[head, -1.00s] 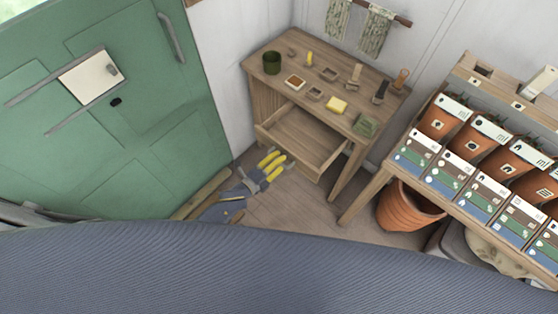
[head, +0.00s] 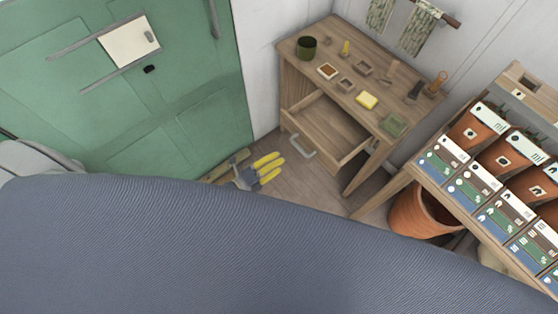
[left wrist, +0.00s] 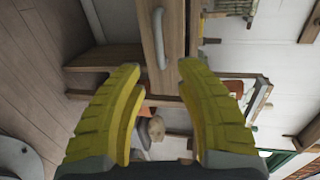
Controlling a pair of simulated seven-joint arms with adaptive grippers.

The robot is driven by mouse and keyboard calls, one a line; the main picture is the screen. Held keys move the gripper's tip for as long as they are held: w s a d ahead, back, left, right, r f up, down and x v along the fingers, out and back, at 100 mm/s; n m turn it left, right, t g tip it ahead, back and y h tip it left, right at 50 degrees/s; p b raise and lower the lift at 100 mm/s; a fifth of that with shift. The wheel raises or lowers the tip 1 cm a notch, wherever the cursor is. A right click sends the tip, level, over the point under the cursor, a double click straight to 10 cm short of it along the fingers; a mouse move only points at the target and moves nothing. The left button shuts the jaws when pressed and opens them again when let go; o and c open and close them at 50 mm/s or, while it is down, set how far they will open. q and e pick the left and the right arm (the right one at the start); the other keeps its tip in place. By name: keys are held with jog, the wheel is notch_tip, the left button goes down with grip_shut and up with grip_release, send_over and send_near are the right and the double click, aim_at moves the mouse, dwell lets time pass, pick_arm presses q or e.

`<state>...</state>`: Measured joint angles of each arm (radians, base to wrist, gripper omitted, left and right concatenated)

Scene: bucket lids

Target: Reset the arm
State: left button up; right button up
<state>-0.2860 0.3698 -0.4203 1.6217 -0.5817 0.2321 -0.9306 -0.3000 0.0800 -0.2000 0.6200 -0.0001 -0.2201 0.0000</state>
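My left gripper (head: 277,166) has yellow ribbed fingers and is low over the floor, between the green door and the wooden table with a drawer. In the left wrist view the two fingers of the left gripper (left wrist: 163,75) are spread wide apart with nothing held between them. The grey drawer handle (left wrist: 159,38) shows beyond the fingertips and does not appear gripped. My right gripper is not in view. The lower part of the head view is blocked by a large blue-grey surface.
The wooden table (head: 345,125) holds small items, and its drawer (head: 326,128) stands open. A shelf with several potted packs (head: 470,195) is at the right, with a terracotta pot (head: 412,212) under it. The green door (head: 150,100) is at the left.

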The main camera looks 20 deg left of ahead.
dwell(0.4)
pick_arm(q)
jog(key=s+a+f+n+g+y, duration=0.2)
jog(key=s+a+f+n, duration=0.25)
jog(key=f, duration=0.35)
jog(key=s+a+f+n+g+y, duration=0.1)
jog(key=s+a+f+n+y, duration=0.25)
jog(key=f, duration=0.55)
jog(key=s+a+f+n+g+y, duration=0.1)
jog(key=s+a+f+n+g, duration=0.15)
jog(key=a+f+n, duration=0.45)
jog(key=s+a+f+n+g+y, duration=0.1)
jog(key=s+f+n+g, duration=0.1)
jog(key=s+f, duration=0.55)
jog(key=s+f+n+g+y, duration=0.15)
jog(key=s+f, duration=0.25)
jog(key=s, duration=0.6)
jog(key=s+d+f+n+g, duration=0.2)
jog(key=s+d+f, duration=0.1)
jog(key=s, duration=0.7)
jog(key=shift+d+g+h, duration=0.3)
jog(key=shift+d, duration=0.25)
